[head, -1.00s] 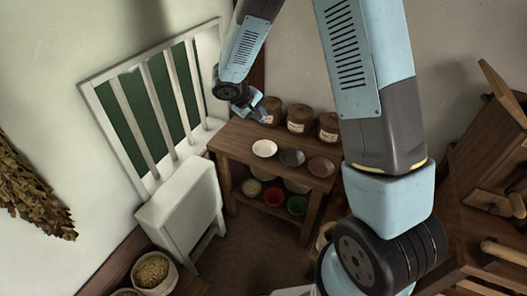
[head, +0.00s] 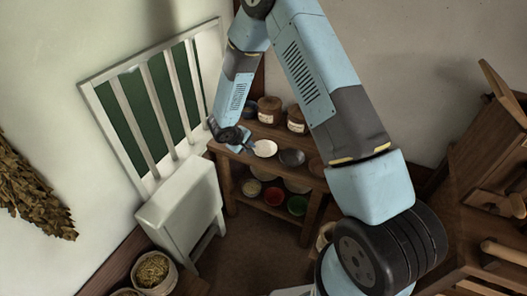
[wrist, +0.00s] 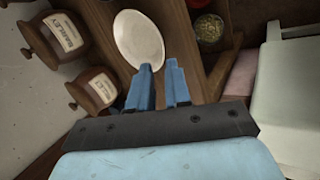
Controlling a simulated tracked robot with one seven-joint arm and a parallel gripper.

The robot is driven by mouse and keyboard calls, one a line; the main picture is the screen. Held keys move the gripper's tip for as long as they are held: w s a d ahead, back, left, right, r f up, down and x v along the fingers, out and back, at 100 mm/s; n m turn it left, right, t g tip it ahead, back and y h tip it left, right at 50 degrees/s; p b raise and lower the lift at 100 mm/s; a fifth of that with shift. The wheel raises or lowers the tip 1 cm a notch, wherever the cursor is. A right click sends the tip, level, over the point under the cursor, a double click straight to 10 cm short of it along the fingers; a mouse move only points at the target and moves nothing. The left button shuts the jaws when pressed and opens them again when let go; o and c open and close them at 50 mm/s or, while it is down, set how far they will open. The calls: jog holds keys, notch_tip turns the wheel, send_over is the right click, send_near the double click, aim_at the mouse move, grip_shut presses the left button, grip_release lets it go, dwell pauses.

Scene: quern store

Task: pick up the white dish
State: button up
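The white dish (head: 265,149) sits on the top of the wooden shelf table, at the left of a row of dishes. In the wrist view the dish (wrist: 138,36) lies just beyond my fingertips. My gripper (head: 251,148) is at the left side of the dish in the head view. In the wrist view its two blue fingers (wrist: 160,64) stand apart with a gap between them and hold nothing. The left finger overlaps the dish's near edge in the picture; I cannot tell whether they touch.
A dark dish (head: 292,157) stands right of the white one. Brown labelled jars (head: 269,110) stand behind; two show in the wrist view (wrist: 58,38). Red (head: 273,196) and green (head: 297,205) bowls sit on the lower shelf. A white slatted chair (head: 180,200) stands left.

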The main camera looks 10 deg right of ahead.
aim_at(256, 159)
jog(key=shift+x, duration=3.5)
jog(key=shift+s, duration=0.15)
jog(key=shift+c, duration=0.2)
grip_shut()
